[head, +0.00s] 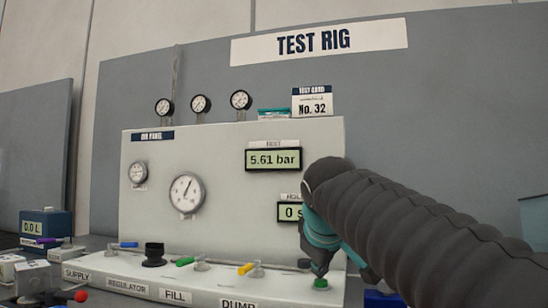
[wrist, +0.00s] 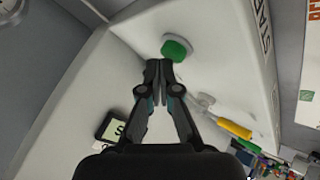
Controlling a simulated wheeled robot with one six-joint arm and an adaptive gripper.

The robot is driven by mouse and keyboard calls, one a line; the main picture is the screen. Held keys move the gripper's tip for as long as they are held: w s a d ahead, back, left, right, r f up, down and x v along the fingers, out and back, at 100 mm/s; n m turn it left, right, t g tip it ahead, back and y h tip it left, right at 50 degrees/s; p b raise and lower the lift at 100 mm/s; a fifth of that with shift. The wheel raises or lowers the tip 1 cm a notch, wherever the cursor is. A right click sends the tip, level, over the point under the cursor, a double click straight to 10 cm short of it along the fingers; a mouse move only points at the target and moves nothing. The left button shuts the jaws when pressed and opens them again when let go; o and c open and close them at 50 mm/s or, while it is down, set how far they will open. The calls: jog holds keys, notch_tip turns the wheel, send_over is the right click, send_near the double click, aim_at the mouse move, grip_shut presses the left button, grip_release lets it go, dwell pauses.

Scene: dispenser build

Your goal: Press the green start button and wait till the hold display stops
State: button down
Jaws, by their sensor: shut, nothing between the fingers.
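The green start button (head: 320,284) sits on the low front ledge of the test rig, toward its right end. It also shows in the wrist view (wrist: 175,49), just beyond the fingertips. My gripper (head: 318,272) is shut and empty, pointing down right by the button. In the wrist view the closed fingertips (wrist: 159,68) are beside the button's near edge. I cannot tell whether they touch it. The hold display (head: 289,212) shows "0 s", its right part hidden by my arm.
A display above reads 5.61 bar (head: 273,160). Handles in blue (head: 129,245), green (head: 185,262) and yellow (head: 246,268) stand along the ledge, with a black regulator knob (head: 154,254).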

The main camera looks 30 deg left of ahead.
aim_at(320, 282)
jog(key=shift+r, duration=0.1)
notch_tip(320, 282, up, 3)
jog(key=shift+f+p, duration=0.2)
jog(key=shift+p, duration=1.05)
jog(key=shift+r, duration=1.7)
jog(key=shift+s, duration=0.1)
